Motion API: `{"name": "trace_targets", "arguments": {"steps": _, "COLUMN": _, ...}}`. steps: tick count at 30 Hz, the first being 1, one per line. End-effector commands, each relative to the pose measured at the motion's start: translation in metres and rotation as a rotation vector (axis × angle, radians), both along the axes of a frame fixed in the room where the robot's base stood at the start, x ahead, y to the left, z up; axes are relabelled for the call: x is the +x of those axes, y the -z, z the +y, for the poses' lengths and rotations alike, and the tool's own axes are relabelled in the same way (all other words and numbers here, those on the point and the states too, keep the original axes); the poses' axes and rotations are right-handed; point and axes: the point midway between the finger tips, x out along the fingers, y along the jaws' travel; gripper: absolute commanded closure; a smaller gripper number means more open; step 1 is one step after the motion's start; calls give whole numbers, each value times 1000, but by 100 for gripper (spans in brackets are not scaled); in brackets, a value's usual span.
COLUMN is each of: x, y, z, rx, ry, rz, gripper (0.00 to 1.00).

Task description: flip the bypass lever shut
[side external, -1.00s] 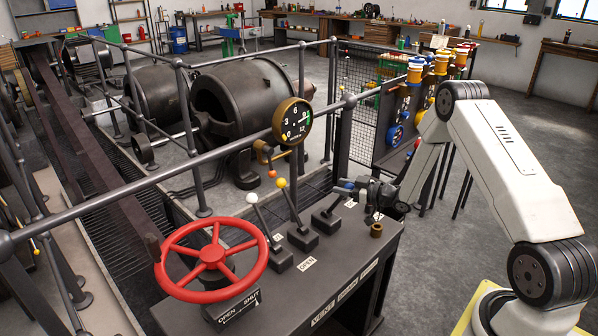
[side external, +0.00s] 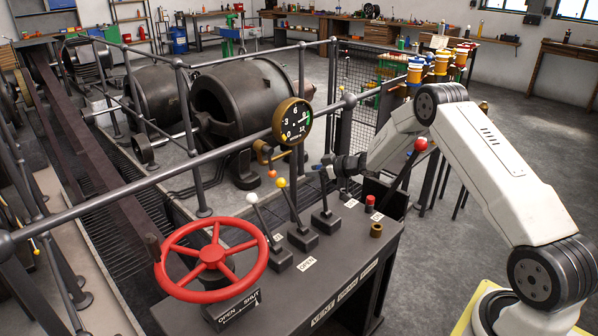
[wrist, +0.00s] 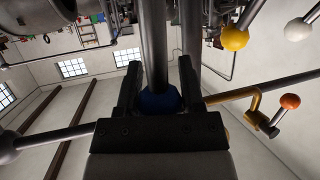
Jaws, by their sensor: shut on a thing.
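My gripper (side external: 328,165) is at the top of a dark lever (side external: 325,198) on the console. In the wrist view, a blue knob (wrist: 158,101) sits between the two jaws of my gripper (wrist: 159,88), which are shut on it. In the side view, that lever stands nearly upright and the gripper largely hides its knob. To its left stand a lever with a yellow knob (side external: 281,182) and one with a white knob (side external: 252,198). I cannot tell from the small labels which lever is the bypass.
A red handwheel (side external: 212,259) fills the console's (side external: 335,262) left end. A gauge (side external: 292,121) hangs at the railing behind the levers. A red-knobbed lever (side external: 421,144) and a brass fitting (side external: 376,230) are on the right. Dark machines stand beyond the railing.

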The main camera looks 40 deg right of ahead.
Motion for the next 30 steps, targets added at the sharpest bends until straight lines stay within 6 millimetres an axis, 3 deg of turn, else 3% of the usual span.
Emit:
{"name": "trace_targets", "arguments": {"steps": 12, "x": 38, "y": 30, "z": -2, "rx": 2, "ry": 7, "rz": 15, "gripper": 100}}
{"name": "trace_targets", "arguments": {"steps": 30, "x": 48, "y": 42, "z": -2, "rx": 3, "ry": 8, "rz": 22, "gripper": 100}}
